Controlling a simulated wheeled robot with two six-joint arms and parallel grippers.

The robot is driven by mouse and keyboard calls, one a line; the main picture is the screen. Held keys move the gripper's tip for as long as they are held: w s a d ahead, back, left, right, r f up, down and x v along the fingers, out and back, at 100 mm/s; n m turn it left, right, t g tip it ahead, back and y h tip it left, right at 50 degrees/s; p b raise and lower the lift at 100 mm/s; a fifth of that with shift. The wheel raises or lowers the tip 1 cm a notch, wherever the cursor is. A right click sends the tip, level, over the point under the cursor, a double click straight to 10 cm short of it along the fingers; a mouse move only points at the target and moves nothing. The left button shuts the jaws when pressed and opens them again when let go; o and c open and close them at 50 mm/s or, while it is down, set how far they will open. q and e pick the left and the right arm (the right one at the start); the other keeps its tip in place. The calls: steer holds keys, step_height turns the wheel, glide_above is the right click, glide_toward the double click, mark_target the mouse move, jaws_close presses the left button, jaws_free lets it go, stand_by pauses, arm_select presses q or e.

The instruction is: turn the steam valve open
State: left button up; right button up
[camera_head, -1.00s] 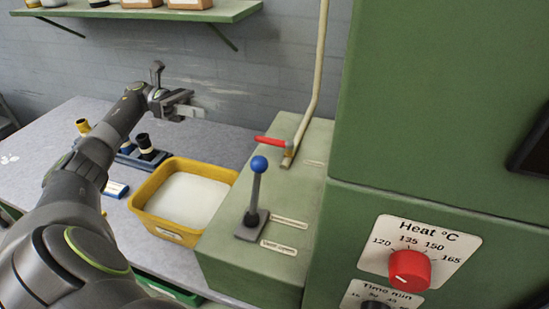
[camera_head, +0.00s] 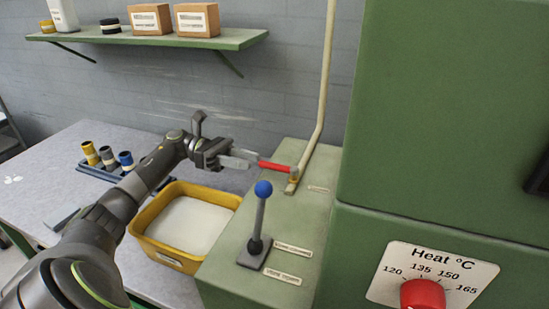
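The steam valve has a red lever handle (camera_head: 277,166) on a pale pipe (camera_head: 319,128) that rises from the top of the green machine (camera_head: 307,211). The handle points left, across the line of the pipe. My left gripper (camera_head: 250,160) is at the handle's free left end, its grey fingers level with it. The fingers overlap or touch the handle tip; I cannot tell whether they are closed on it. My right gripper is not in view.
A blue-knobbed lever (camera_head: 262,205) stands upright in front of the valve. A yellow bin (camera_head: 157,257) with white contents is left of the machine. A rack (camera_head: 99,171) with several coloured cylinders sits on the table. A red heat dial (camera_head: 422,295) is at lower right.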

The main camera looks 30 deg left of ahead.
mark_target(275, 164)
arm_select(q)
steer(key=p+x, duration=0.2)
steer(key=x, duration=0.4)
steer(key=shift+d+r, duration=0.1)
steer(key=shift+d, duration=0.2)
steer(key=shift+w+d+p, duration=0.2)
steer(key=shift+d+p, duration=0.1)
steer(key=shift+d, duration=0.4)
jaws_close()
